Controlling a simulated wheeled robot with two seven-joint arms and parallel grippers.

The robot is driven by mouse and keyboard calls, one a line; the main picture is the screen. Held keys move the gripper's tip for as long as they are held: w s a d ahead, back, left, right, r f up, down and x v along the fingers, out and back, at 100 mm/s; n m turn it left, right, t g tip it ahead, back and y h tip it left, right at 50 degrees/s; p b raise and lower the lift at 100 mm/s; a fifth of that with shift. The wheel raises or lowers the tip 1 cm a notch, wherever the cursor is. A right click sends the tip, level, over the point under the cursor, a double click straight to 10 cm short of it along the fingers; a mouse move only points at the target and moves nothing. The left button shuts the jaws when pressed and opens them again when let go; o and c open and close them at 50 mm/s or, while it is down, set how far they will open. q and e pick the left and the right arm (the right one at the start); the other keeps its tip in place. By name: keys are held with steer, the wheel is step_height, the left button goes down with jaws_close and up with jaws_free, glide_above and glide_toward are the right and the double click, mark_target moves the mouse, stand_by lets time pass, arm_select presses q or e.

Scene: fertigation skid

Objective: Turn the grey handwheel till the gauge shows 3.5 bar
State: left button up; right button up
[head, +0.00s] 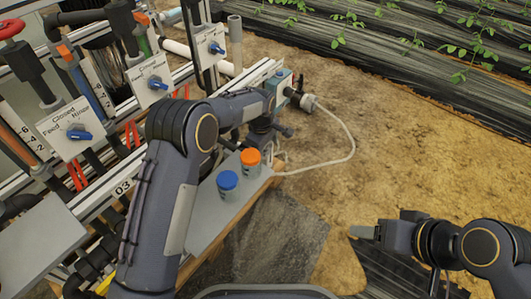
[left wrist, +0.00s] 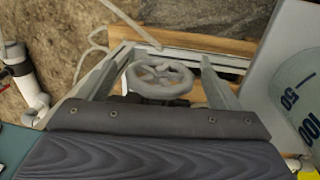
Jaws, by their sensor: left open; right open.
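The grey handwheel (left wrist: 160,78) shows in the left wrist view, between the two fingers of my left gripper (left wrist: 165,75). The fingers are apart, one on each side of the wheel; I cannot tell whether they touch it. In the head view my left gripper (head: 262,138) is at the far end of the skid, partly behind my own arm, and the wheel cannot be made out there. My right gripper (head: 362,232) is at the lower right, open and empty, above the ground and away from the skid. No readable gauge face shows in either view.
A blue-capped jar (head: 228,182) and an orange-capped jar (head: 250,160) stand on the grey shelf near my left arm. Labelled panels with blue knobs (head: 158,84) line the left. A white hose (head: 350,145) loops over the soil. A graduated container (left wrist: 300,95) is close on the right in the wrist view.

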arm_select(q)
steer(key=shift+f, duration=0.55)
steer(key=c, duration=1)
steer(key=shift+t+h+b, duration=0.5)
steer(key=shift+t+b, duration=0.05)
steer(key=shift+t, duration=0.05)
steer(key=o, duration=1)
